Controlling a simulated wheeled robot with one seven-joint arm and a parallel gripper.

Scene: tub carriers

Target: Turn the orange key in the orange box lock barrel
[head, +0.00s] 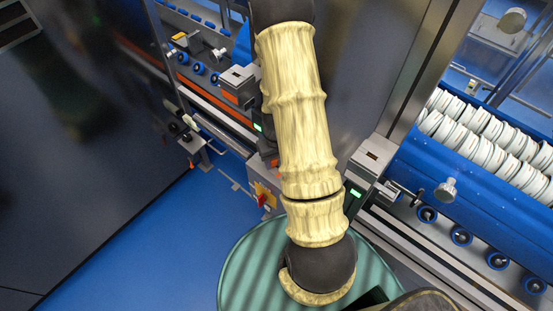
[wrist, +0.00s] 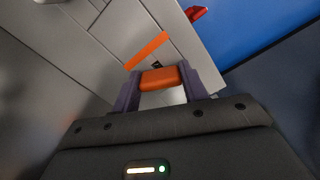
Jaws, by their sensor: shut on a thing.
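In the wrist view my gripper (wrist: 158,84) is shut on the orange key (wrist: 157,77), one dark finger on each side of its block-like handle. The handle lies close to the face of a grey box (wrist: 178,43). An orange stripe (wrist: 147,50) crosses that face just beyond the key. A small dark spot shows between key and box; I cannot tell whether it is the lock barrel, or how far in the key sits. In the head view my arm hides the gripper and the key. A grey box with an orange band (head: 236,92) shows left of my arm.
A second grey box with a green light (head: 362,178) stands right of my arm. A red and yellow switch (head: 264,196) sits low in the middle. A blue carrier of white discs (head: 480,135) is at the right. Blue floor (head: 130,250) lies open at the left.

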